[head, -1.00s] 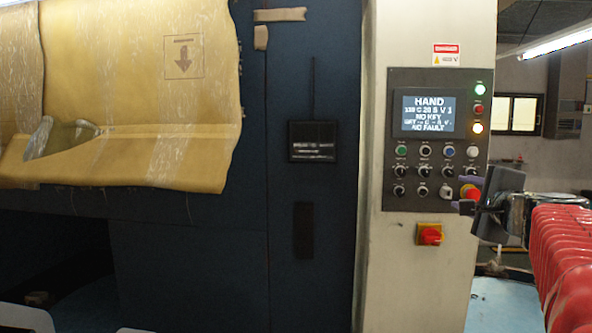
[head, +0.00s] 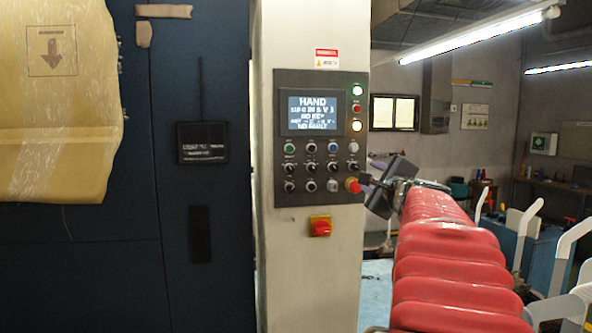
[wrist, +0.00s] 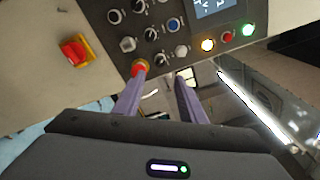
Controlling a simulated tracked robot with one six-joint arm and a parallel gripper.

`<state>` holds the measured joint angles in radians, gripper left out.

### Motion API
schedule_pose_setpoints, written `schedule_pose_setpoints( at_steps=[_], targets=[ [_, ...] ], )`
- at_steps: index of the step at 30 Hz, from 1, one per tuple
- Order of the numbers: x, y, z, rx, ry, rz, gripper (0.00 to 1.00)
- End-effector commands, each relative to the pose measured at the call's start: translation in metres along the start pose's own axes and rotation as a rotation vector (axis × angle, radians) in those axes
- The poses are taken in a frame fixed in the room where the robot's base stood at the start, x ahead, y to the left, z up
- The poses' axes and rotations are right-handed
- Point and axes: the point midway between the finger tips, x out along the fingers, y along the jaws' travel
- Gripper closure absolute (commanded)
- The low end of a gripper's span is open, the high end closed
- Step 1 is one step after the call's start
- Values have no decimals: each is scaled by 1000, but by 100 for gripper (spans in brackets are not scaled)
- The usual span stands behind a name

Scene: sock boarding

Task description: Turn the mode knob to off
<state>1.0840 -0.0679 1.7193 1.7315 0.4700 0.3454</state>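The control panel (head: 267,140) is on a pale column, and its display (head: 313,115) reads HAND and NO FAULT. Small black rotary knobs (head: 311,168) sit in rows below the display. Their labels are too small to read, so I cannot tell which is the mode knob. Some knobs also show at the top of the wrist view (wrist: 151,34). My gripper (head: 367,171) is at the panel's lower right edge, beside the red emergency stop (head: 352,185). In the wrist view my gripper (wrist: 160,78) has its purple fingers apart, with nothing between them.
A red switch on a yellow plate (head: 320,228) is below the panel. Indicator lamps (head: 357,91) line the panel's right side. A dark blue machine cabinet (head: 210,270) stands left of the column. White curved rails (head: 563,250) stand at the right. Space before the panel looks clear.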

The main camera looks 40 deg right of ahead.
Motion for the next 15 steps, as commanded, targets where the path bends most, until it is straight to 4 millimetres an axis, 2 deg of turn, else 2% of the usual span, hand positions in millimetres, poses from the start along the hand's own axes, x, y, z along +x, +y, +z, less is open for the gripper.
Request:
schedule_pose_setpoints(
  at_steps=[15],
  targets=[
    [64,1,-1,0,1,1,63]
  ],
)
